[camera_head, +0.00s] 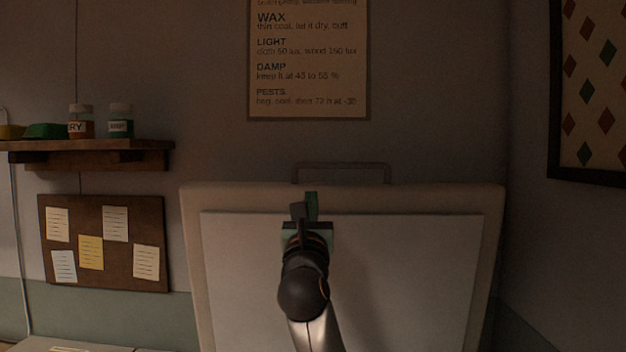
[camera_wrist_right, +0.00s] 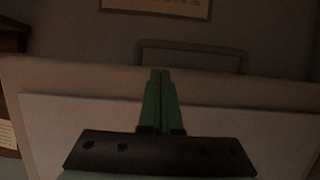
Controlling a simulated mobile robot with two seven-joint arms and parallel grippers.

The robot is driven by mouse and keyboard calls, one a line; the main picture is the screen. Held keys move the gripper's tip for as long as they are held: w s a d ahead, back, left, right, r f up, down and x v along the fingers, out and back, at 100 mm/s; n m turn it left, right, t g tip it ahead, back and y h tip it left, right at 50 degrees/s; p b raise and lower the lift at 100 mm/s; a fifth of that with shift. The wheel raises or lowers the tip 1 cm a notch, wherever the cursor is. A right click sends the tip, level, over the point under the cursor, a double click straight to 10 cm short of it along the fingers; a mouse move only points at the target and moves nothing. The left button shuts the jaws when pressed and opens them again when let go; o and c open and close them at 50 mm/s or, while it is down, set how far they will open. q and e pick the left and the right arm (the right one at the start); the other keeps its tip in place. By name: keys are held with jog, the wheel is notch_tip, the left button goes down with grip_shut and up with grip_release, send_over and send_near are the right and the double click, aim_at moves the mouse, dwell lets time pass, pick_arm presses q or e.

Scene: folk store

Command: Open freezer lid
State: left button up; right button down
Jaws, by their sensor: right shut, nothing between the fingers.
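The freezer lid (camera_head: 415,265) stands raised and steep in the middle of the head view, its pale inner panel facing me. A bar handle (camera_head: 342,166) sticks up from its top edge. My right gripper (camera_head: 311,205) is in front of the panel near the top edge, with its fingers shut and empty. In the right wrist view the lid (camera_wrist_right: 60,115) fills most of the picture, the closed green fingers (camera_wrist_right: 160,75) point at its top edge, and the handle (camera_wrist_right: 190,46) is beyond them. I cannot tell whether the fingers touch the lid. My left gripper is not in view.
A wooden shelf (camera_head: 90,147) with small jars is on the wall at left, above a notice board (camera_head: 105,215) with paper notes. A printed sign (camera_head: 308,98) hangs behind the lid. A framed diamond pattern (camera_head: 597,95) is on the right wall.

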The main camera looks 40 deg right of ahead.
aim_at(313, 184)
jog(key=p+x, duration=0.1)
jog(key=x, duration=0.7)
jog(key=shift+w+d+r+p, duration=0.1)
jog(key=shift+w+r+p, duration=0.1)
jog(key=shift+p, duration=0.1)
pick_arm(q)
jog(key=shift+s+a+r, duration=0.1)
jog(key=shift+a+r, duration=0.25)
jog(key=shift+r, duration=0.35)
pick_arm(e)
jog(key=shift+w+d+r, duration=0.2)
jog(key=shift+w+d, duration=0.2)
